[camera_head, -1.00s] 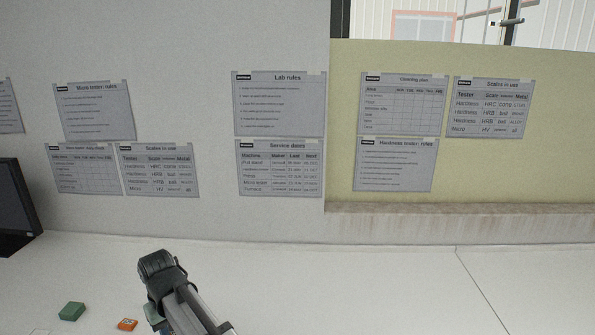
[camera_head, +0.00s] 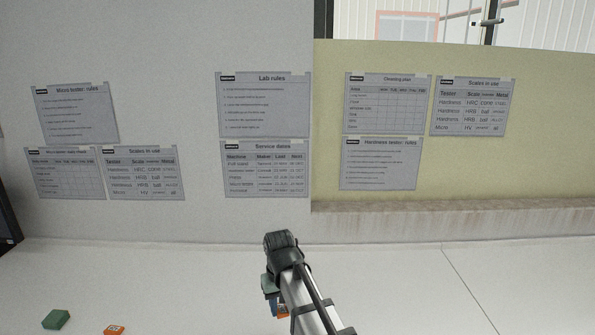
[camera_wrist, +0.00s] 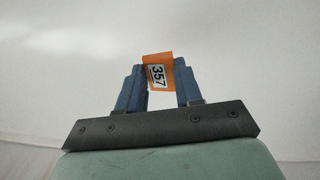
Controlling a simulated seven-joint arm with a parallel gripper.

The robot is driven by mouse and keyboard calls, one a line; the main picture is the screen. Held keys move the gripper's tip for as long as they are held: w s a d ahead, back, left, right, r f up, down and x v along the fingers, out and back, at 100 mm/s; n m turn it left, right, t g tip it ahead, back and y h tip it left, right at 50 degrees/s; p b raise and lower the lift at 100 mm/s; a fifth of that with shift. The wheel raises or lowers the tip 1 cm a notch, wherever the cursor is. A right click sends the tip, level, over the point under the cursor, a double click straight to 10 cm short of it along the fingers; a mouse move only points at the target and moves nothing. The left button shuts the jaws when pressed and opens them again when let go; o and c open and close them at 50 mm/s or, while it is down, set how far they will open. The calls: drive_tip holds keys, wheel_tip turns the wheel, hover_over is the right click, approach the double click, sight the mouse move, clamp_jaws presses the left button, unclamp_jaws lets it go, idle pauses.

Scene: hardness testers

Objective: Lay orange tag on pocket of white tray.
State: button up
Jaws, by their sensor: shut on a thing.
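The orange tag (camera_wrist: 152,60) bears a white label with the number 357. It is between the two blue fingers of my gripper (camera_wrist: 159,68), which is shut on it, in the wrist view. In the head view my gripper (camera_head: 273,301) is low in the middle, mostly hidden behind my arm, with a bit of the orange tag (camera_head: 283,311) showing beside it. The white tray and its pocket are in neither view.
A green block (camera_head: 55,319) and another orange tag (camera_head: 114,329) lie on the pale worktop (camera_head: 180,290) at lower left. A dark monitor edge (camera_head: 8,225) stands at far left. Printed sheets hang on the wall behind. The visible worktop to the right is clear.

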drive_tip(key=w+d+m, duration=0.3)
drive_tip(key=d+m, duration=0.1)
drive_tip(key=d, duration=1.8)
drive_tip(key=s+a+r+n, duration=0.1)
drive_tip(key=s+a+n, duration=0.4)
drive_tip(key=a, duration=2.3)
drive_tip(key=s+a+n, duration=0.4)
drive_tip(key=s+a, duration=0.3)
drive_tip(key=a, duration=2.1)
drive_tip(key=s+a+r+n, duration=0.1)
drive_tip(key=s+a+n, duration=0.45)
drive_tip(key=a, duration=2.25)
drive_tip(key=w+a+r+n, duration=0.1)
drive_tip(key=w+a, duration=0.3)
drive_tip(key=a, duration=0.8)
drive_tip(key=shift+s+f+n, duration=0.1)
drive_tip(key=shift+f+n, duration=0.55)
drive_tip(key=shift+f, duration=1.85)
drive_tip(key=shift+f+n, duration=0.6)
drive_tip(key=shift+f, duration=1.85)
drive_tip(key=shift+f, duration=0.35)
